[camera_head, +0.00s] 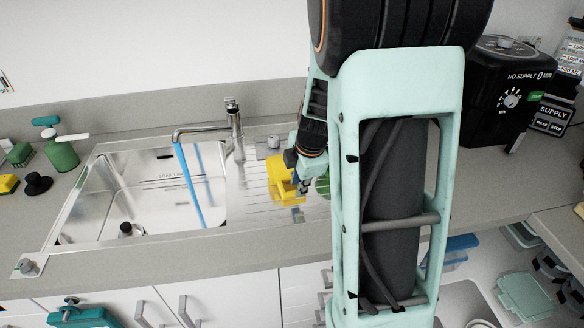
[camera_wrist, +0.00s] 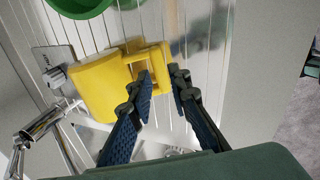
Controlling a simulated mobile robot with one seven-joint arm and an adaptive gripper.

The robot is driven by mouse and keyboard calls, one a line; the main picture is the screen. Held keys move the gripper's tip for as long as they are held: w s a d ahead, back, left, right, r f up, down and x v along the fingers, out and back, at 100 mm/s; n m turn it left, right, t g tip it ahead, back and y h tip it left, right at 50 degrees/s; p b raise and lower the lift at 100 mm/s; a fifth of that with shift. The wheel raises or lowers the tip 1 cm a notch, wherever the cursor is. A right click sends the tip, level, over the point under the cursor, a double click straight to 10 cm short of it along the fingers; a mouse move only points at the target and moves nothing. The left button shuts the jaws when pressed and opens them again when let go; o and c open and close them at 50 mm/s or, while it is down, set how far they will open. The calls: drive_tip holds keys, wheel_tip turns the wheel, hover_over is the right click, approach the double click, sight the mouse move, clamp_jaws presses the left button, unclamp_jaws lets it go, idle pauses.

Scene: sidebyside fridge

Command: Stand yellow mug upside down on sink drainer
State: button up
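The yellow mug (camera_head: 284,183) is at the sink drainer (camera_head: 253,200), right of the faucet. In the wrist view the mug (camera_wrist: 103,86) shows its smooth outside, with its handle toward my gripper; its mouth is not visible. It appears to rest on the ribbed drainer (camera_wrist: 190,14), but contact below it is hidden. My gripper (camera_wrist: 163,82) has its fingertips apart, one on each side of the handle's outer bar. A gap shows between them, and no firm grip is visible. In the head view my gripper (camera_head: 299,186) is beside the mug, partly hidden by my arm.
A green round item (camera_wrist: 80,6) is close to the mug on the drainer. The faucet (camera_head: 235,125) runs blue water into the basin (camera_head: 130,195) at left. A green bottle (camera_head: 62,153) and sponge (camera_head: 8,184) are at far left. A black appliance (camera_head: 505,95) stands at right.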

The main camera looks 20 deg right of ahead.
drive_tip(key=shift+x, duration=1.95)
clamp_jaws()
drive_tip(key=shift+d+r, duration=0.1)
